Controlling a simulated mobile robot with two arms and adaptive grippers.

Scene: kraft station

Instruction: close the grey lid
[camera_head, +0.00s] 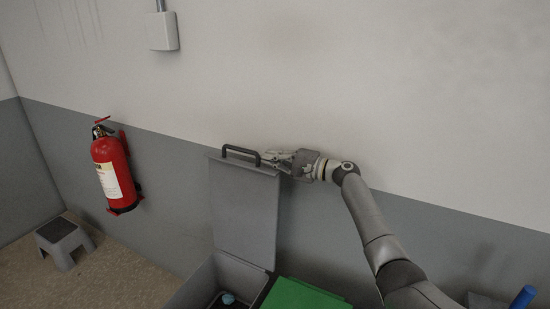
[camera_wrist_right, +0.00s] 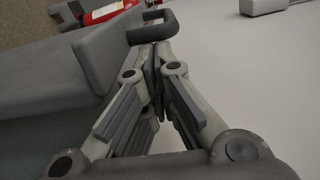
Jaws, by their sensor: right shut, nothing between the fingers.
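The grey lid (camera_head: 244,212) stands upright and open at the back of a grey bin (camera_head: 240,272), close to the wall. A dark handle (camera_head: 240,149) sits on the lid's top edge. My right gripper (camera_head: 272,157) is shut and empty at the lid's upper right corner, beside the handle's right end. In the right wrist view, the shut fingertips (camera_wrist_right: 157,50) are close to the handle (camera_wrist_right: 158,27), with the lid (camera_wrist_right: 60,85) on the left. I cannot tell whether they touch. My left gripper is not in view.
A green lid (camera_head: 303,294) is down, right of the grey bin. A small teal object (camera_head: 228,298) lies inside the open bin. A red fire extinguisher (camera_head: 112,172) hangs on the wall at the left. A grey step stool (camera_head: 63,241) stands on the floor.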

